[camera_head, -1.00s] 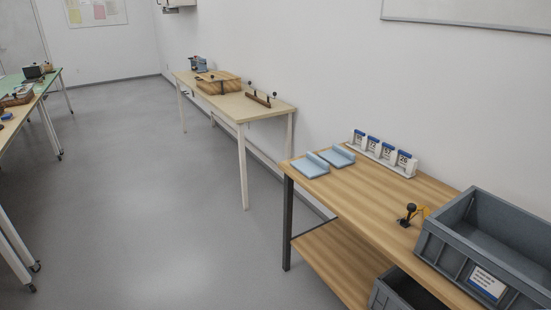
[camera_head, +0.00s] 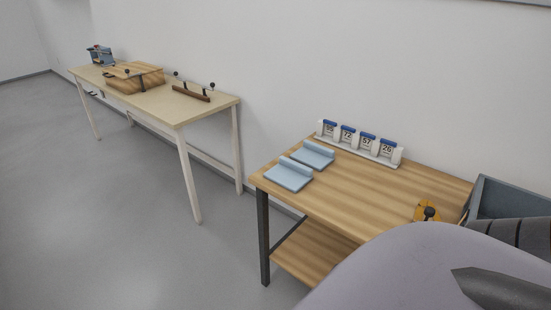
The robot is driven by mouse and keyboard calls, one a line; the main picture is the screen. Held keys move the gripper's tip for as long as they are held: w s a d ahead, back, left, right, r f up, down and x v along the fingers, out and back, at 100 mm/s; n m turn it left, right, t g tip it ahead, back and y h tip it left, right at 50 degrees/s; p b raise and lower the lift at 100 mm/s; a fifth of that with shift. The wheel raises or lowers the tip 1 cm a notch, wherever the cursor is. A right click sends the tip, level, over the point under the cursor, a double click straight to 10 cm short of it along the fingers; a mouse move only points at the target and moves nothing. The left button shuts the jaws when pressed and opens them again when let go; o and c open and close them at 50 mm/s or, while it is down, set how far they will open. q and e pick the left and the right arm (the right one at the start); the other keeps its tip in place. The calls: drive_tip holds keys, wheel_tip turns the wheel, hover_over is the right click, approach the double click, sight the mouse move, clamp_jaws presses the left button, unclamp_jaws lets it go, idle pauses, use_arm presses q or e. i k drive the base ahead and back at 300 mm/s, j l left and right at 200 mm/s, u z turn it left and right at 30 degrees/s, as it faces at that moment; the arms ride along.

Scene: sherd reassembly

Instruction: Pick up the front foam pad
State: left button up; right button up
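The front foam pad (camera_head: 287,178) is light blue and flat, with a raised strip along its back edge. It lies at the near left end of the wooden table (camera_head: 364,190). A second, similar blue pad (camera_head: 314,158) lies just behind it, toward the wall. Neither gripper is in view. A large pale grey part of my own body covers the lower right of the picture and hides part of the table. Nothing touches the pads.
A white rack with blue-topped number cards (camera_head: 360,142) stands at the table's back. A second table (camera_head: 152,103) stands farther left. Floor in front is clear.

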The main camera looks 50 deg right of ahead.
sight(293, 176)
drive_tip(key=i+j+z, duration=0.2)
drive_tip(key=i, duration=0.95)
drive_tip(key=i+z, duration=0.45)
drive_tip(key=i+j+z, duration=0.15)
drive_tip(key=i+z, duration=0.45)
drive_tip(key=z, duration=0.25)
drive_tip(key=i+j+z, duration=0.1)
drive_tip(key=z, duration=0.35)
drive_tip(key=i+j+z, duration=0.15)
drive_tip(key=z, duration=0.25)
drive_tip(key=i+j+z, duration=0.1)
drive_tip(key=z, duration=0.35)
drive_tip(key=j+z, duration=0.25)
drive_tip(key=z, duration=0.15)
drive_tip(key=i, duration=0.05)
